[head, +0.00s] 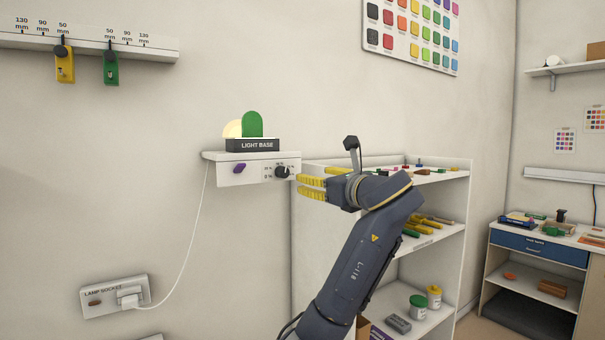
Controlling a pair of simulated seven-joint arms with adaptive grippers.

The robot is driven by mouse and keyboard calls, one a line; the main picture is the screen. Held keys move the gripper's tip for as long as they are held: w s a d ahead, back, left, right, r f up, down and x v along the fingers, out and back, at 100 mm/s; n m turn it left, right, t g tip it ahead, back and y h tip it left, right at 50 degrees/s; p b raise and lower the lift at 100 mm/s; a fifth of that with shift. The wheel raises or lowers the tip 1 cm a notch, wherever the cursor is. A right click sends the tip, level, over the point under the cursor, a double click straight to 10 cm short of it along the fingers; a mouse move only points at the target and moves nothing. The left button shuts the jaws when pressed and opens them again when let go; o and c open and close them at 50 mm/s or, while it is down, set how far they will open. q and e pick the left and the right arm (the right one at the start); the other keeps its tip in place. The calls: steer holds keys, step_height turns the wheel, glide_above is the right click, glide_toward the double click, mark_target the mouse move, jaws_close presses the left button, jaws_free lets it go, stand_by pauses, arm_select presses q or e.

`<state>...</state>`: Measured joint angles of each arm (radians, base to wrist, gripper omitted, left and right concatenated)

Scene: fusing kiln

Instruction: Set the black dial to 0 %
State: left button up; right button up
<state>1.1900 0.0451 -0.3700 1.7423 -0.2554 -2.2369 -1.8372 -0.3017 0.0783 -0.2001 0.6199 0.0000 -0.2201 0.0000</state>
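The black dial (281,172) is on the front of the white wall shelf box, at its right end. Small percent marks stand around it, too small to read surely, and I cannot tell where its pointer is. My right gripper (299,187), with yellow fingers, is just right of the dial and slightly lower, pointing left toward it. The two fingers look a little apart with nothing between them. I see no clear contact with the dial. My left gripper is not in view.
The light base (252,145) stands on the white box (228,175) with green and pale pieces on it. A purple knob (240,168) is left of the dial. A white cord (190,262) hangs to the lamp socket (113,295). A stocked shelf unit (450,250) is behind my arm.

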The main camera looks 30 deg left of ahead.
mark_target(284, 171)
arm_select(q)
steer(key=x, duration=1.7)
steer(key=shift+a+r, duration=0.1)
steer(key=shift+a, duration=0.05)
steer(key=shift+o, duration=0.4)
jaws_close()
